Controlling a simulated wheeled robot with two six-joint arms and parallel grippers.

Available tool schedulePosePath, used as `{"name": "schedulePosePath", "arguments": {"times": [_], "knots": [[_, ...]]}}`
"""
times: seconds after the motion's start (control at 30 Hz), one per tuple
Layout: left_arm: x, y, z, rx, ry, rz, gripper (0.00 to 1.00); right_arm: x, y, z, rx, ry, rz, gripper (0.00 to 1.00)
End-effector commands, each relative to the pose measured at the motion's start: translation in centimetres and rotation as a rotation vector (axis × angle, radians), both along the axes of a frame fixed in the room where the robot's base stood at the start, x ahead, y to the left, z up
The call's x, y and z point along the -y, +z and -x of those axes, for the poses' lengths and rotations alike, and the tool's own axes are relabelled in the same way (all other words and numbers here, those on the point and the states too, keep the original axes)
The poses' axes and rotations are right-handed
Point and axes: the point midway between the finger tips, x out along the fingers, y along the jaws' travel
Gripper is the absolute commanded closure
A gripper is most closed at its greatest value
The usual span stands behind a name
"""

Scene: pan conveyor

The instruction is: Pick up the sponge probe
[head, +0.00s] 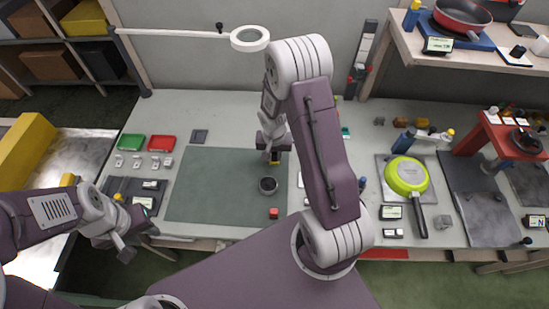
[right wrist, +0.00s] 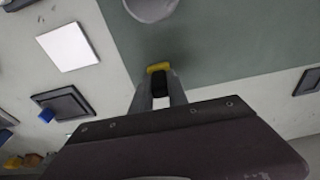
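The sponge probe (right wrist: 159,68) shows in the right wrist view as a small block with a yellow end and a dark body. The dark body sits between the two fingertips of my right gripper (right wrist: 160,90), which look closed on it. In the head view my right gripper (head: 272,153) is over the back right part of the green mat, with the yellow end (head: 274,161) just below it. Whether the probe touches the mat is unclear. My left gripper (head: 125,246) is at the table's front left, away from the probe; its finger opening is too small to tell.
Green (head: 131,142) and red (head: 161,143) trays lie at the left. A green pan (head: 406,175) lies at the right. A lamp arm (head: 180,32) reaches over the back.

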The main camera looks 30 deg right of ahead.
Motion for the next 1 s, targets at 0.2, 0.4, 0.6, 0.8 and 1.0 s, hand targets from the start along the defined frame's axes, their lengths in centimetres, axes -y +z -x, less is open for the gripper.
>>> {"name": "schedulePosePath", "arguments": {"times": [0.2, 0.4, 0.6, 0.8, 1.0], "knots": [[0.0, 0.0, 0.0, 0.0, 0.0, 0.0, 0.64, 0.0, 0.0, 0.0, 0.0, 0.0, 0.0, 1.0], [0.0, 0.2, 0.0, 0.0, 0.0, 0.0, 0.64, 0.0, 0.7, -0.1, 0.003, -0.001, 0.001, 1.0], [0.0, 0.5, 0.0, 0.0, 0.0, 0.0, 0.64, 0.0, 3.7, -0.2, 0.006, -0.001, 0.001, 1.0], [0.0, 0.7, 0.0, 0.0, 0.0, 0.0, 0.64, 4.1, 6.5, -0.4, 0.005, -0.008, 0.002, 1.0], [0.0, 0.5, 0.0, 0.0, 0.0, 0.0, 0.64, 8.6, 9.1, -0.8, 0.005, -0.006, 0.002, 1.0]]}}
